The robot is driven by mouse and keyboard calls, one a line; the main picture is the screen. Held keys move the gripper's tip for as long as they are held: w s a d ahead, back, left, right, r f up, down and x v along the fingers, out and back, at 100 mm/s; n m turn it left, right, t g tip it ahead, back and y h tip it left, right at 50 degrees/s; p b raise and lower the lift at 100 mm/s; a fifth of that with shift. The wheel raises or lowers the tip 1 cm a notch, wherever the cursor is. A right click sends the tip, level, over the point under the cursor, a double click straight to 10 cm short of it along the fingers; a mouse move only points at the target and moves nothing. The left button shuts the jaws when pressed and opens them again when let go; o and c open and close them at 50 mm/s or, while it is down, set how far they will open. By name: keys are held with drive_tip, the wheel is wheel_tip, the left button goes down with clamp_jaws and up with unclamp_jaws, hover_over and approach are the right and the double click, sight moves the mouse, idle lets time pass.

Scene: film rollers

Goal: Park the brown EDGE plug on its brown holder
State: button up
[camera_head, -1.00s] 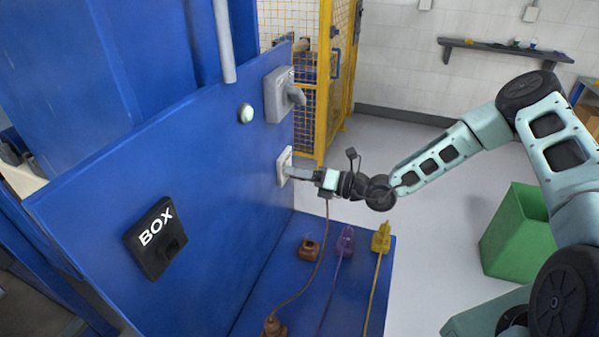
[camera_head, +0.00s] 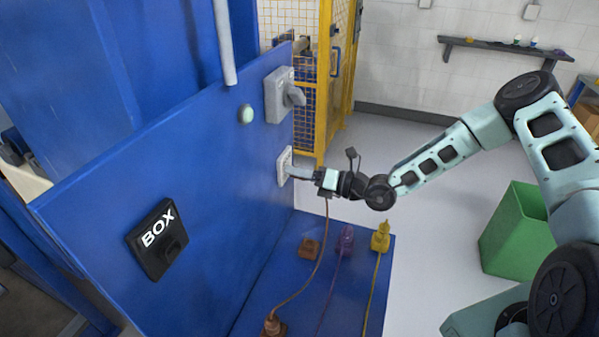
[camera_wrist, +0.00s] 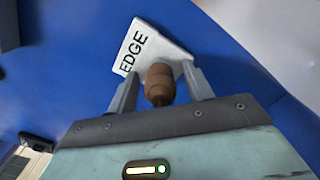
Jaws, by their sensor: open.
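The brown EDGE plug (camera_wrist: 160,84) sits between the two fingers of my gripper (camera_wrist: 160,88) in the wrist view, against the white EDGE socket plate (camera_wrist: 150,45). The fingers stand apart on either side of the plug. In the head view my gripper (camera_head: 300,173) is at the white socket plate (camera_head: 284,165) on the blue panel; the plug is hidden there by the gripper. A brown cable (camera_head: 322,250) hangs below the gripper. The brown holder (camera_head: 309,248) is on the blue shelf below and looks empty.
A purple plug (camera_head: 346,238) and a yellow plug (camera_head: 381,236) stand on the blue shelf (camera_head: 300,290) right of the brown holder. A grey switch (camera_head: 285,95) and a black BOX unit (camera_head: 158,240) are on the panel. A green bin (camera_head: 517,232) stands at right.

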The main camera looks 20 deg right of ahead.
drive_tip(key=c, duration=1)
drive_tip(key=o, duration=1.5)
drive_tip(key=shift+s, duration=0.1)
drive_tip(key=b+v, duration=0.4)
drive_tip(key=v, duration=1.3)
drive_tip(key=shift+d+b, duration=0.15)
drive_tip(key=shift+b, duration=0.25)
